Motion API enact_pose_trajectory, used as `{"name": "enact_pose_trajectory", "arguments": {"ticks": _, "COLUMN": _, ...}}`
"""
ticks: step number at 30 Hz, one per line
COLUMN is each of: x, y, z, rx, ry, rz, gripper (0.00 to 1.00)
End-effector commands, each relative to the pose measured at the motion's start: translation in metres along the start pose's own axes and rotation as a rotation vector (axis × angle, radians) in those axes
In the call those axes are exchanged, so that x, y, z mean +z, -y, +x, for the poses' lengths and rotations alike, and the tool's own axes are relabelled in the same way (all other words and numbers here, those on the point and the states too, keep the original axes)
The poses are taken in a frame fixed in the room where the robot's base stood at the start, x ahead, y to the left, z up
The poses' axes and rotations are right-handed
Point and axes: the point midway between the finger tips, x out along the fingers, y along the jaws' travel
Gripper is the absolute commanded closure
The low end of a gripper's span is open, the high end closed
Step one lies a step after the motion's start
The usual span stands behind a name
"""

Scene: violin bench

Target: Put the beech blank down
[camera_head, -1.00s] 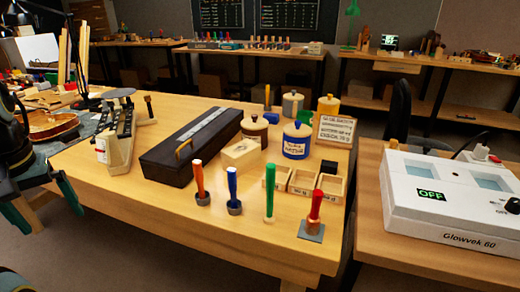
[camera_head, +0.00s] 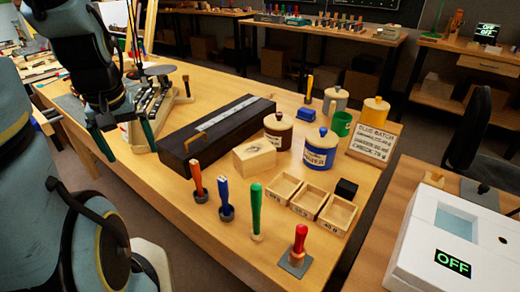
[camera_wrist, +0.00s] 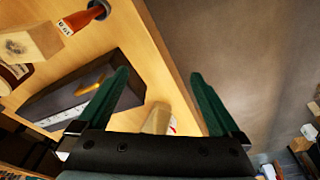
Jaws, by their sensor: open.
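The beech blank is most likely the pale wooden block (camera_head: 255,157) resting on the bench between the long black case and the brown-labelled jar; it also shows at the upper left of the wrist view (camera_wrist: 32,42). My gripper (camera_head: 130,152) is open and empty, above the left part of the bench near the tool rack, well left of the block. In the wrist view, my gripper's green fingers (camera_wrist: 160,75) are spread apart with nothing held; the end of a pale wooden piece (camera_wrist: 157,118) shows below, between them. The bench (camera_head: 185,230) is light wood.
A long black case (camera_head: 215,135) lies beside the block. Jars (camera_head: 320,150), small open wooden trays (camera_head: 284,188) and several upright coloured-handled tools (camera_head: 256,212) crowd the right side. The bench front left (camera_head: 160,195) is clear. A white machine (camera_head: 440,245) stands at right.

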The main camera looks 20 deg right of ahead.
Motion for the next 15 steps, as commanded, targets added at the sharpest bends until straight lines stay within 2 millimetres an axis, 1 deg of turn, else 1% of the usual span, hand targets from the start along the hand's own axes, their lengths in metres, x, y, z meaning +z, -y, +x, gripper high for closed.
{"name": "enact_pose_trajectory", "arguments": {"ticks": 1, "x": -0.008, "y": -0.004, "z": -0.012, "rx": 0.002, "ry": 0.001, "rz": -0.023, "gripper": 0.0}}
{"name": "enact_pose_trajectory", "arguments": {"ticks": 3, "x": -0.016, "y": -0.012, "z": -0.015, "rx": 0.004, "ry": 0.009, "rz": -0.075, "gripper": 0.0}}
{"name": "enact_pose_trajectory", "arguments": {"ticks": 8, "x": -0.03, "y": -0.031, "z": -0.01, "rx": -0.002, "ry": 0.048, "rz": -0.209, "gripper": 0.0}}
{"name": "enact_pose_trajectory", "arguments": {"ticks": 11, "x": -0.038, "y": -0.046, "z": -0.005, "rx": -0.014, "ry": 0.079, "rz": -0.309, "gripper": 0.0}}
{"name": "enact_pose_trajectory", "arguments": {"ticks": 14, "x": -0.046, "y": -0.067, "z": 0.001, "rx": -0.04, "ry": 0.114, "rz": -0.428, "gripper": 0.0}}
{"name": "enact_pose_trajectory", "arguments": {"ticks": 15, "x": -0.05, "y": -0.077, "z": 0.004, "rx": -0.055, "ry": 0.128, "rz": -0.484, "gripper": 0.0}}
